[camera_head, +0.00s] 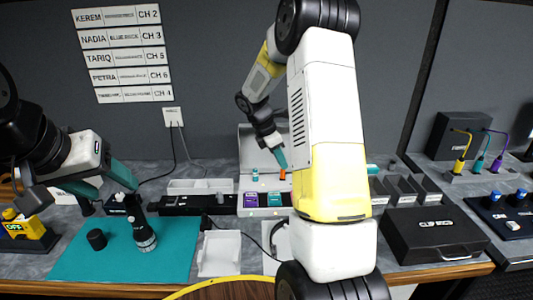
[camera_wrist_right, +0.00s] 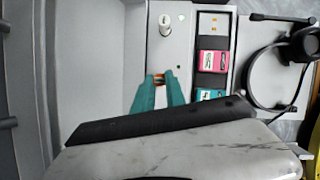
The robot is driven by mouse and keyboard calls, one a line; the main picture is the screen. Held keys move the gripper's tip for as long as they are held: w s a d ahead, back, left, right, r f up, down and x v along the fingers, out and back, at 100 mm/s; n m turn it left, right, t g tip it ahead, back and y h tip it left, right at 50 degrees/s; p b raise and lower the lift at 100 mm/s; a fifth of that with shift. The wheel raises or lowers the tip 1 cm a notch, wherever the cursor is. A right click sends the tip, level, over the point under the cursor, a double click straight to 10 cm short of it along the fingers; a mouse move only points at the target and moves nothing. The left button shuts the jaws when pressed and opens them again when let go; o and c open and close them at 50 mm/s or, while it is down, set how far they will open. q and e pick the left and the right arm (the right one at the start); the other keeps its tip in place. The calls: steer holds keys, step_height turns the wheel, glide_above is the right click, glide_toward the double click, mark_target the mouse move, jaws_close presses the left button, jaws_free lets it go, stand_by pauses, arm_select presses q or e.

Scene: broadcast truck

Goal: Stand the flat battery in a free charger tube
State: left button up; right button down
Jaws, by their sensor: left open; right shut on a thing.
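My right gripper (camera_head: 281,163) is shut on a small battery with an orange end (camera_head: 283,174), over the light grey charger unit (camera_head: 247,150). The right wrist view shows the same teal fingers (camera_wrist_right: 158,90) closed on the orange-banded battery (camera_wrist_right: 158,77). Whether its lower end sits in a tube is hidden. My left gripper (camera_head: 108,184) is open and empty, above the teal mat near the black microphone (camera_head: 144,236).
A white open tray (camera_head: 219,254) and headphones (camera_wrist_right: 268,60) are close by. A black cap (camera_head: 96,239) stands on the teal mat (camera_head: 180,250). A black case (camera_head: 435,235) is on the right.

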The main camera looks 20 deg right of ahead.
steer(key=shift+f, duration=0.35)
steer(key=c, duration=1.3)
jaws_free()
steer(key=v, duration=0.7)
steer(key=shift+r, duration=0.4)
steer(key=shift+a, duration=0.15)
